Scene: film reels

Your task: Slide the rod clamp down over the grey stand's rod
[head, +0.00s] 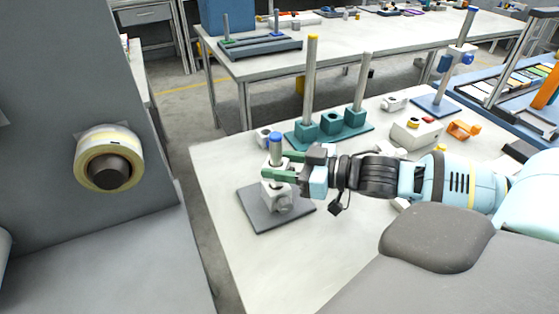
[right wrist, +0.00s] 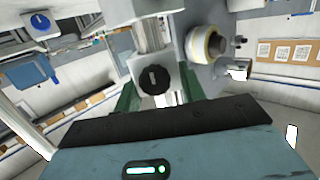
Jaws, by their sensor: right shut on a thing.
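The grey stand has a flat dark-grey base plate (head: 255,210) near the left end of the white table. My right gripper (head: 276,166) is shut on the clamp and comes in from the right. The fingers hide part of it. My left gripper is out of view.
A teal base (head: 303,136) with two tall rods stands just behind. A blue stand (head: 436,105), a white block with coloured buttons (head: 415,130) and an orange part (head: 463,130) lie further right. A tape roll (head: 108,160) hangs on the grey panel at left.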

